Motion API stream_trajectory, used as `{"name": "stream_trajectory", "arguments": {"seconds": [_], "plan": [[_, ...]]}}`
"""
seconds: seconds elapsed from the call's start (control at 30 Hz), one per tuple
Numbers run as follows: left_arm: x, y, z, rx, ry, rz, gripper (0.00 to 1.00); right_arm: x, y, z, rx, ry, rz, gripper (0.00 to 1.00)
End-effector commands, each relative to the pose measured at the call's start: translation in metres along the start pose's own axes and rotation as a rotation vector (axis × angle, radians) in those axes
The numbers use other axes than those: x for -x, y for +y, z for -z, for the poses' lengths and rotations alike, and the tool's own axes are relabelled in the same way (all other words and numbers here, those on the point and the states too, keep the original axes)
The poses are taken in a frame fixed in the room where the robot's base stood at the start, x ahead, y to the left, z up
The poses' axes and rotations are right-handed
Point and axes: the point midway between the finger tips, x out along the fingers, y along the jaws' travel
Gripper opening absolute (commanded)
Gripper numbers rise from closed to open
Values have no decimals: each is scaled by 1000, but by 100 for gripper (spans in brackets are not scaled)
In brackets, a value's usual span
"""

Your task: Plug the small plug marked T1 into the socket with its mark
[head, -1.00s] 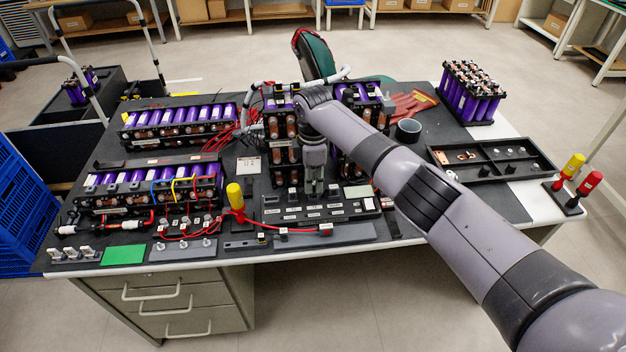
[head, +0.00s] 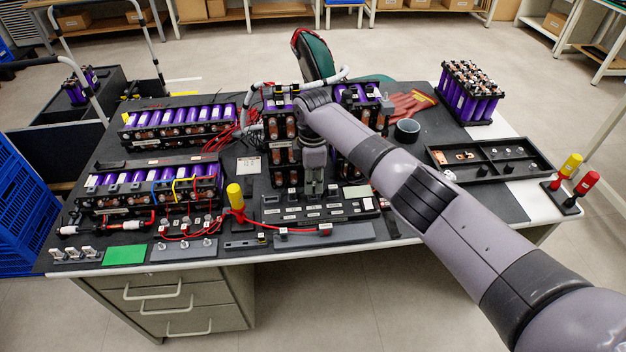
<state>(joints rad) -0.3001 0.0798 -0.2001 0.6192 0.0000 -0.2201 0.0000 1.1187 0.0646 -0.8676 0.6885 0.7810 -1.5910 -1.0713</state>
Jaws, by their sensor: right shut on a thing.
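My right gripper (head: 314,189) points down over the back part of a dark panel (head: 270,217) with rows of small white labels, near the middle of the table's front half. It is shut on a small plug that its fingers mostly hide; I cannot read a T1 mark on it. Small black plugs or blocks stand on both sides of the fingers, one to the left (head: 292,193) and one to the right (head: 334,188). The labels are too small to read, so I cannot tell which socket bears T1. My left gripper is not in view.
Purple battery modules stand close behind the gripper (head: 283,128) and at the left (head: 150,185). A black compartment tray (head: 530,168) is at the right.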

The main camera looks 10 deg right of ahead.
Motion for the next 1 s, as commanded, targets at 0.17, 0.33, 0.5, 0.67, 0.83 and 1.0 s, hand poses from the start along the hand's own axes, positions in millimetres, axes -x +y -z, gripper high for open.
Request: {"name": "stream_trajectory", "arguments": {"seconds": [0.17, 0.33, 0.5, 0.67, 0.83, 1.0], "plan": [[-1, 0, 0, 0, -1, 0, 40, 0, 0, 0, 0, 0, 0, 0], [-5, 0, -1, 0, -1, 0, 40, -8, 0, 0, 0, 1, 1, 0], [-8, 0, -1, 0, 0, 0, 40, -14, 0, 0, 0, 1, 1, 0], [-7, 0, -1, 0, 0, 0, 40, -14, 0, 0, 0, 1, 0, 0], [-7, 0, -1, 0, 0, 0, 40, -15, 0, 0, 0, 1, 0, 0], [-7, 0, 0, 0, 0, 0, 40, -17, 0, 0, 0, 0, 0, 18]]}}
